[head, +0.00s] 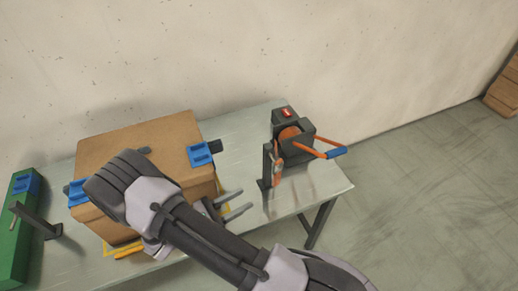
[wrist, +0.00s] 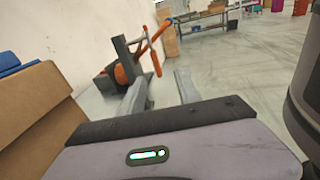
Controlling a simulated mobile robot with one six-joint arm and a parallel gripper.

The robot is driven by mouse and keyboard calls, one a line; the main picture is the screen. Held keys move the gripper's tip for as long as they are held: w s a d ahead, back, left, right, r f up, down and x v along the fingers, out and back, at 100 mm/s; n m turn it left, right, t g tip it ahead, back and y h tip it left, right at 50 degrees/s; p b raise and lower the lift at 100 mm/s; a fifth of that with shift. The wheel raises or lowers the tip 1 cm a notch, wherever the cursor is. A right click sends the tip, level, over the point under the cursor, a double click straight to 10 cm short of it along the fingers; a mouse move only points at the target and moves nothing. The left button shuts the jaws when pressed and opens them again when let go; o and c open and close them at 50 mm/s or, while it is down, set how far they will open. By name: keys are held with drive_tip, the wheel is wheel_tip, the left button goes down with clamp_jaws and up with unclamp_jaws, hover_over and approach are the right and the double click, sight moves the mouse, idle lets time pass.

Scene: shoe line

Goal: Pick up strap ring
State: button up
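The strap ring seems to be the thin orange loop (head: 278,166) hanging at a dark post (head: 267,165) near the table's right end in the head view. In the wrist view, a narrow orange loop (wrist: 154,57) hangs by the post (wrist: 121,55), ahead of my fingers. My gripper (head: 236,203) is left of and nearer than the post, beside the cardboard box. In the wrist view, my gripper (wrist: 162,88) has its two fingers well apart with nothing between them. The loop is small and seen nearly edge-on.
A dark strapping tool (head: 300,126) with an orange disc and blue-gripped handle stands behind the post. A large cardboard box (head: 112,160) with blue clips (head: 201,154) fills the table's middle. A green case (head: 17,240) stands at left. Bare tabletop (head: 240,135) lies between box and post.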

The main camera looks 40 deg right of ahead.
sight(277, 175)
drive_tip(key=d+f+n+t+b, duration=0.1)
drive_tip(key=d+b, duration=0.2)
drive_tip(key=d, duration=1.4)
drive_tip(key=shift+w+d+h, duration=0.25)
drive_tip(key=shift+w+h, duration=0.05)
drive_tip(key=shift+f, duration=0.1)
clamp_jaws()
